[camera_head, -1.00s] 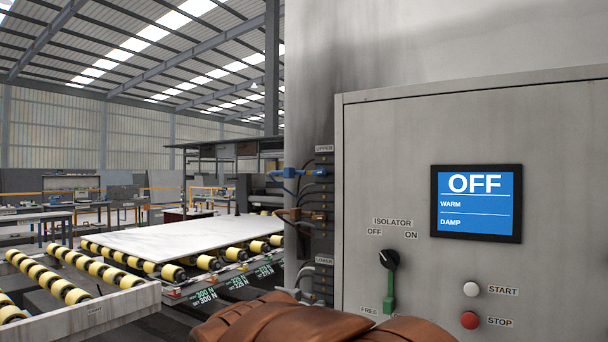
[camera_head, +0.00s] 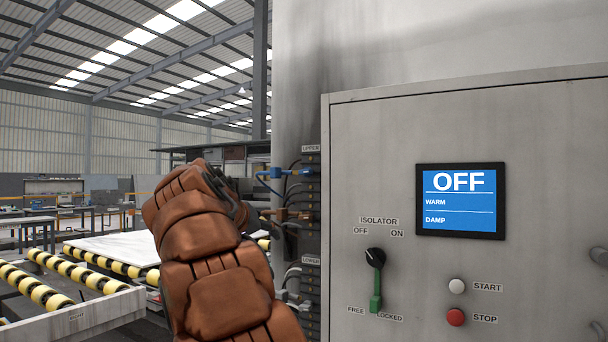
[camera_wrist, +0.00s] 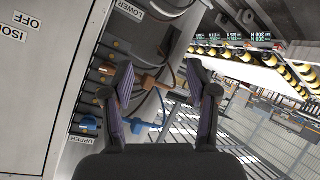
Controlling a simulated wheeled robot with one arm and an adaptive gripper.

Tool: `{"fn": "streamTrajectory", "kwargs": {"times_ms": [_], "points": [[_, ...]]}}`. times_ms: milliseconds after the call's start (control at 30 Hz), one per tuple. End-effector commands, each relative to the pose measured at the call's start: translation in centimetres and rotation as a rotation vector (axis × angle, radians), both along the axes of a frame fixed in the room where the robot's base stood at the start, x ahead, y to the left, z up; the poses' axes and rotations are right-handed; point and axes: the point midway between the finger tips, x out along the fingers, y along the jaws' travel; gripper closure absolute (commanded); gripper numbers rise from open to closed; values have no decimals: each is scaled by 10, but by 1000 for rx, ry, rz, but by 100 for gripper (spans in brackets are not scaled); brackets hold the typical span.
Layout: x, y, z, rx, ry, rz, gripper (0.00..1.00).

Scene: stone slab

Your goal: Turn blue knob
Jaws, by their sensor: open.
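The blue knob (camera_head: 271,173) is on the valve column beside the UPPER label, just right of my raised arm in the head view. In the wrist view its blue parts (camera_wrist: 88,123) are at lower left, beside and below the left finger. My gripper (camera_wrist: 160,75) is open and empty in the wrist view, its two fingers spread apart. A copper-coloured valve (camera_wrist: 150,82) shows between the fingers, farther off; whether it touches them I cannot tell. In the head view my brown-covered arm hides most of the gripper.
Dark hoses run along the column. A pale slab (camera_head: 115,248) lies on yellow rollers at left.

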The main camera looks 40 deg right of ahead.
Motion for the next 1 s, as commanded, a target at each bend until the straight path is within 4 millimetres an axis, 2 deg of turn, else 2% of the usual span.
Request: {"fn": "streamTrajectory", "kwargs": {"times_ms": [100,233,400,533,800,1000], "points": [[12,-17,33,-65,-91,-43,41],[19,-33,65,-131,-187,-88,41],[17,-51,104,-207,-324,-149,41],[10,-62,127,-253,-426,-190,41],[-8,-74,152,-307,-565,-247,41],[-12,-79,157,-315,-589,-259,41]]}}
